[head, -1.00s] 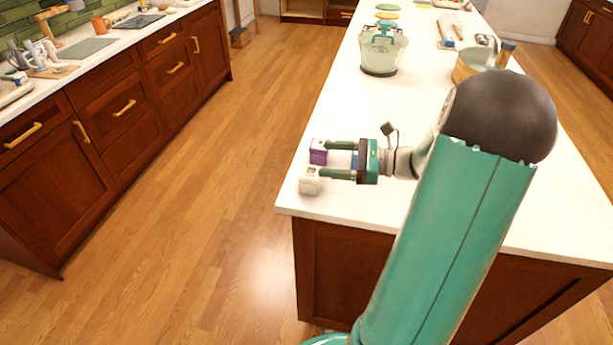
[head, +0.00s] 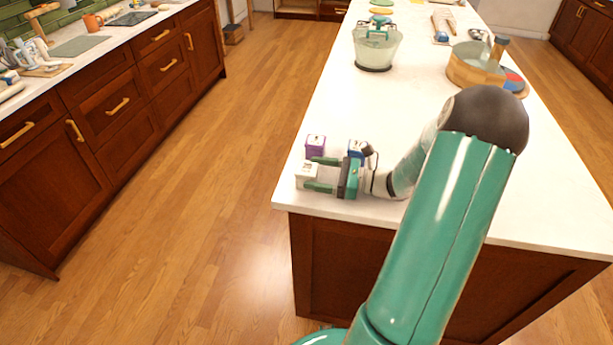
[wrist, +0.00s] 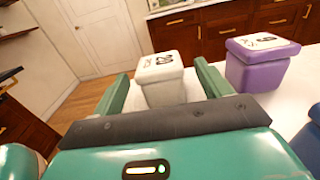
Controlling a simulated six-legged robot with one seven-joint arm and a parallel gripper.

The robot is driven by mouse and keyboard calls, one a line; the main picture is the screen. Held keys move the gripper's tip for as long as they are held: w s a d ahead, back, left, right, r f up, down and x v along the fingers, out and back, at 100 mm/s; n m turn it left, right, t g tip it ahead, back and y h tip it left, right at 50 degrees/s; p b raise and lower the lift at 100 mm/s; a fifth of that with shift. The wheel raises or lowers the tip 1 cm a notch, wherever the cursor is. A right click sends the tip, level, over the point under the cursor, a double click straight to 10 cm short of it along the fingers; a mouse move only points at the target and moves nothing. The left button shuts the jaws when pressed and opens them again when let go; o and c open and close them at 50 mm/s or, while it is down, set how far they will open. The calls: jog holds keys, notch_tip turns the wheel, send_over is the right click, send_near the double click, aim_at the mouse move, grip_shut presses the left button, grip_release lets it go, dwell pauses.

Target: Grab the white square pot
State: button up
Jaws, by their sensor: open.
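The white square pot (head: 306,172) stands near the left front corner of the white counter. It has dark markings on its top. In the wrist view the white pot (wrist: 161,82) lies straight ahead, between the two green fingers. My gripper (head: 312,174) is open and level, pointing left, with one fingertip on each side of the pot. In the wrist view my gripper (wrist: 165,82) shows small gaps beside the pot. Whether a finger touches it, I cannot tell. The pot's lower near part is partly hidden by the gripper.
A purple pot (head: 315,144) stands just behind the white one, close to the upper finger. A blue pot (head: 356,149) is beside the gripper body. The counter's left edge (head: 283,185) is close. A glass bowl (head: 376,50) and wooden tub (head: 474,68) stand farther back.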

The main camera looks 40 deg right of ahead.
aim_at(317, 172)
jog(key=x, duration=0.3)
jog(key=shift+w+a, duration=0.1)
jog(key=c, duration=1.2)
jog(key=shift+o, duration=0.2)
jog(key=shift+r, duration=0.2)
